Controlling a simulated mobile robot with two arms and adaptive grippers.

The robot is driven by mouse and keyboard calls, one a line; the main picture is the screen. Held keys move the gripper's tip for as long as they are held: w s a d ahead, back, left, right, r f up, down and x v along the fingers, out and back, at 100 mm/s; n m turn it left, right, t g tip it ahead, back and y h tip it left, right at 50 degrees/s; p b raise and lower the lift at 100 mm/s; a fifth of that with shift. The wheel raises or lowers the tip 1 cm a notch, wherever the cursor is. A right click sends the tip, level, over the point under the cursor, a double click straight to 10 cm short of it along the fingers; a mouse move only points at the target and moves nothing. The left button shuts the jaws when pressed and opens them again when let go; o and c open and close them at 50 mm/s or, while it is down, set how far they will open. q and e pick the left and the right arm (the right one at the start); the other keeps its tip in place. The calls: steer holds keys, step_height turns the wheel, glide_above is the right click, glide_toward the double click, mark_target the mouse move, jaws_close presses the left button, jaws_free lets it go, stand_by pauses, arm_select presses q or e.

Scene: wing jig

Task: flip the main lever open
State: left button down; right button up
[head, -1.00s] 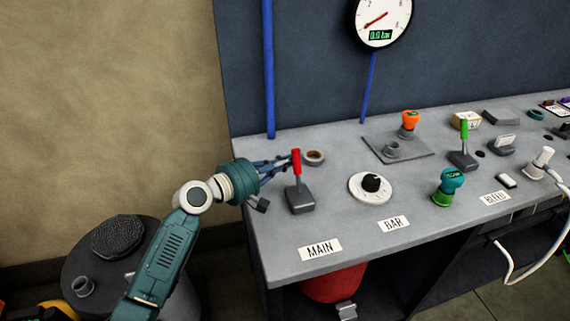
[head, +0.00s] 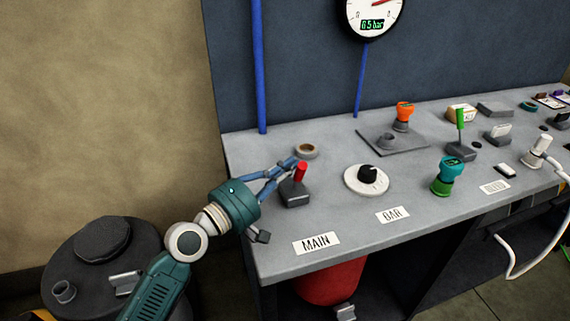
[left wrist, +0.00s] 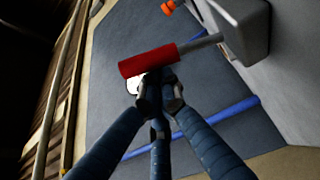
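The main lever has a red handle (head: 301,171) on a dark grey base (head: 295,196), behind the MAIN label (head: 317,243) on the bench. The handle looks short and tilted in the head view. In the left wrist view the red handle (left wrist: 148,61) lies across the picture, its metal stem running to the grey base (left wrist: 245,30). My left gripper (head: 292,165) is at the handle's left side. In the left wrist view its fingertips (left wrist: 160,92) are close together at the handle and seem to touch it, not wrap around it. My right gripper is not in view.
The gauge (head: 372,14) appears to read 6.5 bar. To the lever's right are the BAR dial (head: 367,179), a teal knob (head: 449,176) and a green-handled lever (head: 460,130). A dark drum (head: 65,265) stands left of the bench.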

arm_select(q)
steer(key=shift+s+d, duration=0.15)
steer(key=shift+s, duration=0.25)
steer(key=shift+s+f, duration=0.1)
stand_by(0.3)
